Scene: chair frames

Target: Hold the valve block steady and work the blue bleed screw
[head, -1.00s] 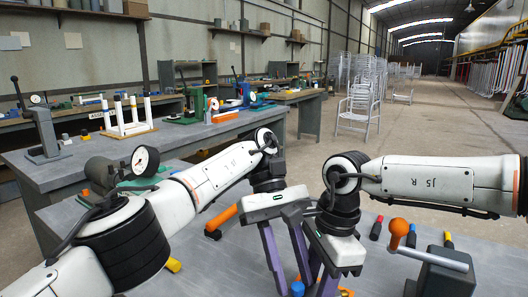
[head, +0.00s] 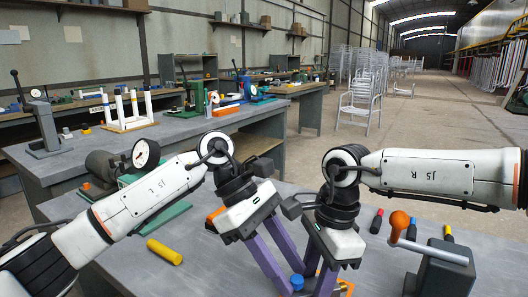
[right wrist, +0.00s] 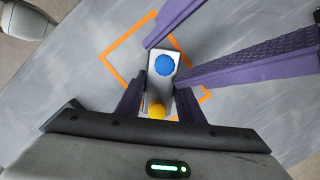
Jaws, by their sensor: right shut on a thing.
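The grey valve block (right wrist: 153,92) stands between the purple fingers of my right gripper (right wrist: 160,100), which is shut on its sides. The blue bleed screw (right wrist: 164,65) is on its top, and it also shows in the head view (head: 297,282). A yellow cap (right wrist: 157,112) sits at the block's other end. My left gripper (right wrist: 163,62) is open, with one fingertip on each side of the blue screw; a small gap seems to show. In the head view the left gripper (head: 294,278) leans in from the upper left. The block is mostly hidden there.
An orange square outline (right wrist: 118,68) marks the table around the block. A yellow cylinder (head: 164,251) lies to the left. A lever fixture with an orange knob (head: 399,220) and coloured-tipped tools (head: 377,221) are at right. A gauge (head: 146,153) stands at left.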

